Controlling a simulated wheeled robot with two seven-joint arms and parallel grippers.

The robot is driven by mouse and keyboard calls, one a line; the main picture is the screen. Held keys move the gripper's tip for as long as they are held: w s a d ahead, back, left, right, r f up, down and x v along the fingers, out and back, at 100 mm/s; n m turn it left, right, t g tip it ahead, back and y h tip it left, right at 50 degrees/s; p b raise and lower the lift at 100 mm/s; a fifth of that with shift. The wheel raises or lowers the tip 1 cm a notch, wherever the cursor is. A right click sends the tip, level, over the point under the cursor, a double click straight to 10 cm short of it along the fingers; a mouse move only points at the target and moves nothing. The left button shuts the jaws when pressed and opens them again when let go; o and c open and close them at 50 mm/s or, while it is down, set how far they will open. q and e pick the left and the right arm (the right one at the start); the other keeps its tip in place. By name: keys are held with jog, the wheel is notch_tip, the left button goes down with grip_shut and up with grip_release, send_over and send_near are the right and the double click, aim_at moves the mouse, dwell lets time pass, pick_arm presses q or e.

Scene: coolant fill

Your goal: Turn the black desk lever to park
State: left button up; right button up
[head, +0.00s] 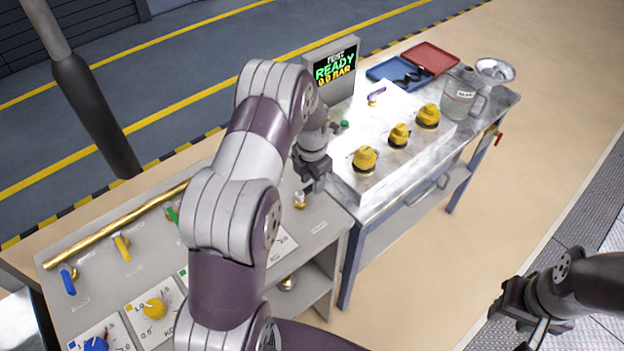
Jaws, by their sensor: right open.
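The grey desk (75,310) is at the lower left, with a brass pipe and coloured levers on it. My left gripper (313,186) points down at the desk's right end, just above and beside a small brass fitting (299,200). I cannot make out a black lever; my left gripper and arm hide part of this area. Whether the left jaws are open or touch anything is not clear. My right gripper (528,328) is open and empty at the lower right, over the floor, away from the desk.
The desk carries a blue lever (68,281), a yellow lever (122,248) and dials such as a yellow knob (154,308). A metal bench (360,208) holds several yellow knobs, a READY screen (335,72), a jug (460,98) and trays.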

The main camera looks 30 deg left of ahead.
pick_arm(q)
jog(key=shift+r, duration=0.1)
notch_tip(320, 180, up, 12)
jog(key=b, duration=0.1)
jog(key=shift+r+b, duration=0.2)
jog(key=shift+b, duration=0.1)
jog(key=shift+s, duration=0.1)
